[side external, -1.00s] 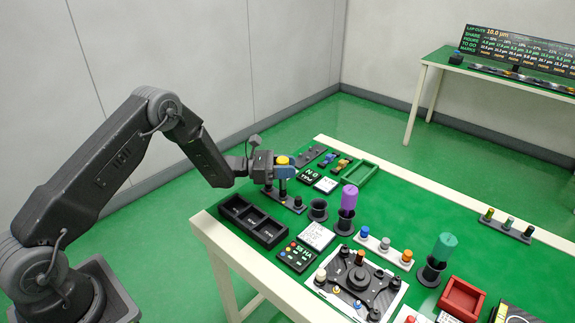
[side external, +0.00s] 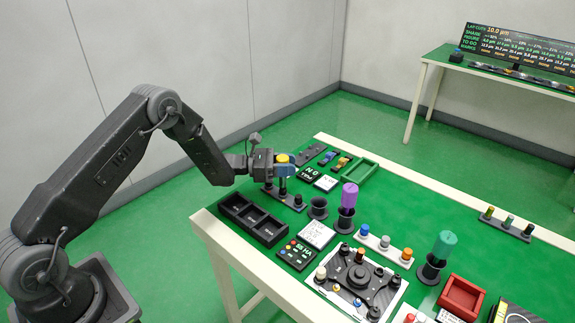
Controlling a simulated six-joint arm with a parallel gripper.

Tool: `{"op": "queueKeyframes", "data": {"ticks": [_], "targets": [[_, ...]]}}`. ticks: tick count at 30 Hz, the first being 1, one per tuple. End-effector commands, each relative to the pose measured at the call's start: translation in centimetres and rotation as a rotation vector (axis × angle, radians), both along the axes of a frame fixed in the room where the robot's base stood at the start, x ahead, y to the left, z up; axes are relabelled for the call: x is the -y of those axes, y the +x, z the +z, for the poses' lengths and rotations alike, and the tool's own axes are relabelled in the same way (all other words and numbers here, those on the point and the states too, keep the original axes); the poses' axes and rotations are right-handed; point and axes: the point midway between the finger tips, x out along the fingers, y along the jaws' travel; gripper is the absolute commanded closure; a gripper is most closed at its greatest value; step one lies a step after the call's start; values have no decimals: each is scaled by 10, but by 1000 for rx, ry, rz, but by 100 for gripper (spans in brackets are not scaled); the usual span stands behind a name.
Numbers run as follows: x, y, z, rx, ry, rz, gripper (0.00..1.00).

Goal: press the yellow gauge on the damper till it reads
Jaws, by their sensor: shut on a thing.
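My gripper (side external: 279,170) is at the left end of the green table. It is shut around a yellow-topped gauge (side external: 282,158), whose blue part shows between the fingers. The gauge is above a dark rack (side external: 286,199) with short posts; I cannot tell whether it touches it. A dark plate assembly with round knobs (side external: 382,279) lies on a white mat at the front. I cannot tell for certain which part is the damper. No reading on the gauge can be made out.
A black three-compartment tray (side external: 233,208) lies below my gripper. A purple cylinder (side external: 349,196) and a teal cylinder (side external: 444,244) stand in dark holders. A green tray (side external: 366,167) and a red tray (side external: 470,292) are farther right. A lettered board (side external: 515,50) stands on the back table.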

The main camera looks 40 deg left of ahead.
Motion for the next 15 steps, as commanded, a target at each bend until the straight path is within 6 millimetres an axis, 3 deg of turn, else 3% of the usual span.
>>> {"op": "queueKeyframes", "data": {"ticks": [15], "targets": [[0,0,-5,1,0,0,87]]}}
